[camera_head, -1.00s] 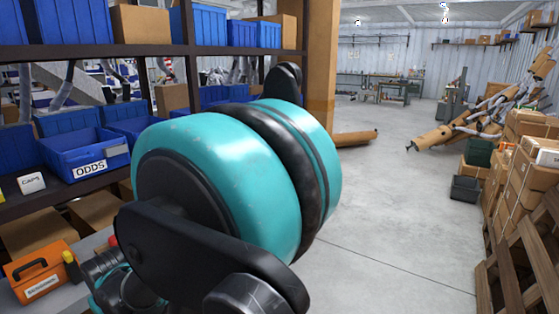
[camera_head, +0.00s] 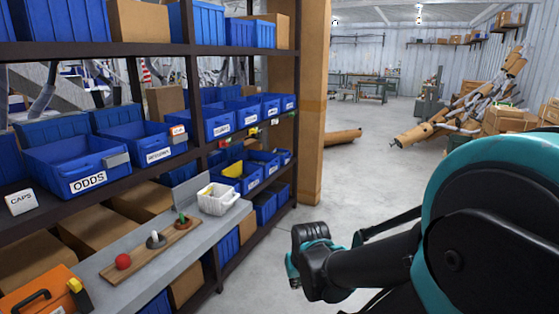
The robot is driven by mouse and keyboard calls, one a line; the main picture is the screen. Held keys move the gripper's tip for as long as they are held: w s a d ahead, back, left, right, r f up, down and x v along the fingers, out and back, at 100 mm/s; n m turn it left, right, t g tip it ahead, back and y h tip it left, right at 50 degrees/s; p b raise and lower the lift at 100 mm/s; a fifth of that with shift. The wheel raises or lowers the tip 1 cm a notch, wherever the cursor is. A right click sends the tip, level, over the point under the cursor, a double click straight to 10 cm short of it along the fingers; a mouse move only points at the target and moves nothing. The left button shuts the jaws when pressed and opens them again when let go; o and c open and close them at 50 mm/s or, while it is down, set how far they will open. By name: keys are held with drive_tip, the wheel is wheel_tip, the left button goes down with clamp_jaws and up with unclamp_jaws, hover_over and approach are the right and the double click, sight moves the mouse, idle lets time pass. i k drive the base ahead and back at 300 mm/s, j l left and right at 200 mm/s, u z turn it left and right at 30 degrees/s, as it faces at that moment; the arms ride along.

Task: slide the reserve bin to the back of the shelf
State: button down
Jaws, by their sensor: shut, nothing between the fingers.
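A blue bin (camera_head: 138,140) with a white label, too small to read with certainty, stands on the shelf (camera_head: 20,232) at the left; it may be the reserve bin. It sits right of the blue ODDS bin (camera_head: 75,165), and its front is near the shelf's front edge. A small orange-and-white tag shows on its front rim. My gripper (camera_head: 293,272) is shut and empty, held over the aisle at lower middle. It is well to the right of the shelf and apart from all bins. Its fingertips are small and partly hidden.
A white CAPS card (camera_head: 21,201) stands left of the ODDS bin. Below, a grey ledge (camera_head: 120,262) carries a wooden strip with small objects, a white basket (camera_head: 218,199) and an orange case (camera_head: 48,293). A dark post (camera_head: 194,90) divides the shelving. The aisle floor is clear.

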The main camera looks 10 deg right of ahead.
sight(282, 157)
drive_tip(key=z, duration=0.35)
drive_tip(key=i+l+z, duration=0.15)
drive_tip(key=i, duration=1.5)
drive_tip(key=i+j+z, duration=0.2)
drive_tip(key=i, duration=1.45)
drive_tip(key=l, duration=0.1)
